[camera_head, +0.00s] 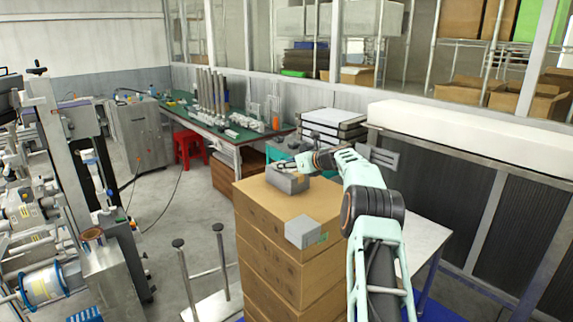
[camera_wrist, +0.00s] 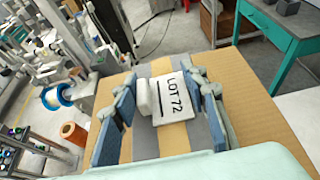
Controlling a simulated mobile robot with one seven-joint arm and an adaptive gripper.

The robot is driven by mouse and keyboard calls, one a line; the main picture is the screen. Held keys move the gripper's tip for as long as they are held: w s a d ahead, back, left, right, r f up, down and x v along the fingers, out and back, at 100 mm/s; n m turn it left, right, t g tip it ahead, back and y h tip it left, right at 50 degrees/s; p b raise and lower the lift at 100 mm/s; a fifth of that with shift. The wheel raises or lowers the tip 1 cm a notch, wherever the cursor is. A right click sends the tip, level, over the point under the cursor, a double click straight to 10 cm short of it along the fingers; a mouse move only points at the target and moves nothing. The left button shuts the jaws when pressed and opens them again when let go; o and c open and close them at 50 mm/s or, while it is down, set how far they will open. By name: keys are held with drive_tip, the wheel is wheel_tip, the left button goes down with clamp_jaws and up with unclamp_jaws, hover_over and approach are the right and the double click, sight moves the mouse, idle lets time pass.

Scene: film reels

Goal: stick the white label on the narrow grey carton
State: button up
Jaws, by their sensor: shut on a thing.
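The white label (camera_wrist: 181,92), printed "LOT 72", sits between the fingers of my gripper (camera_wrist: 163,82) in the wrist view, with a rounded white block along its left side. My gripper is shut on it. Directly behind it lies a grey carton (camera_wrist: 143,71) with a tan tape band; whether label and carton touch, I cannot tell. In the head view my gripper (camera_head: 291,165) is just over this grey carton (camera_head: 288,183), which lies on the brown carton stack. The label cannot be made out there.
A green-topped workbench (camera_head: 250,134) with parts stands behind. Machinery fills the left, and a pale table (camera_head: 425,240) is at right.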

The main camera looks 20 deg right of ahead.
drive_tip(key=shift+f, duration=0.2)
drive_tip(key=o, duration=1)
drive_tip(key=shift+s, duration=0.1)
drive_tip(key=shift+s+d+r, duration=0.25)
drive_tip(key=shift+s+d, duration=0.05)
drive_tip(key=shift+s, duration=0.15)
drive_tip(key=v, duration=1)
drive_tip(key=shift+s+r, duration=0.25)
drive_tip(key=shift+s, duration=0.1)
